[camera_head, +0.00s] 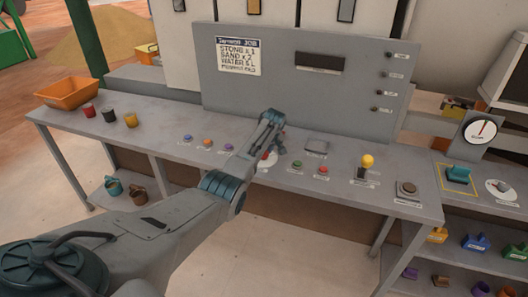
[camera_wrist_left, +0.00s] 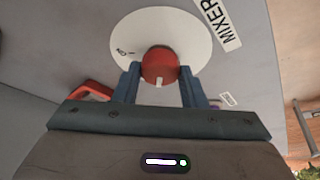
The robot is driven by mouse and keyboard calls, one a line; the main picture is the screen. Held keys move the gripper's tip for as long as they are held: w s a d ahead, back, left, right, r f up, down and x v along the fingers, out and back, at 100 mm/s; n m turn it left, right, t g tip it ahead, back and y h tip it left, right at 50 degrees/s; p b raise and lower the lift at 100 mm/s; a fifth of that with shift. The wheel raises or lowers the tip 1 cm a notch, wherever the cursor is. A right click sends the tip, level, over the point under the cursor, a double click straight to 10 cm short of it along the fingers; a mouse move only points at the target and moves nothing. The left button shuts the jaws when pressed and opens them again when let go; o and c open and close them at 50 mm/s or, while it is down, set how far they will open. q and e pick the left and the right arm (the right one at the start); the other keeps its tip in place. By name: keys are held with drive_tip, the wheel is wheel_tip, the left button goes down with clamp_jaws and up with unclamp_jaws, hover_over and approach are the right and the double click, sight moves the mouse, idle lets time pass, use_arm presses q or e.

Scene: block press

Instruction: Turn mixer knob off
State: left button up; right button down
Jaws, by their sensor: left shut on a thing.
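The red mixer knob (camera_wrist_left: 160,66) sits on a round white dial (camera_wrist_left: 190,30) in the left wrist view. Its white pointer mark faces the gripper's palm, and "ON" is printed at the dial's left; any other dial mark is hard to read. A "MIXER" label (camera_wrist_left: 221,22) is beside the dial. My left gripper (camera_wrist_left: 160,80) is shut on the knob, one blue finger on each side. In the head view my left gripper (camera_head: 272,146) reaches down onto the bench at the white dial (camera_head: 266,160) and hides most of the knob. My right gripper is not in view.
On the grey bench (camera_head: 160,125), small coloured buttons lie left of my gripper. A green button (camera_head: 297,164), a red button (camera_head: 323,170) and a yellow-topped lever (camera_head: 367,162) stand to the right. A tall grey panel (camera_head: 350,105) rises behind.

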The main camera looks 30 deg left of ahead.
use_arm(q)
drive_tip(key=shift+r, duration=0.1)
idle(0.4)
drive_tip(key=o, duration=1)
drive_tip(key=b+v, duration=0.1)
drive_tip(key=v, duration=0.9)
drive_tip(key=shift+d+r+b, duration=0.1)
drive_tip(key=shift+r+b, duration=0.25)
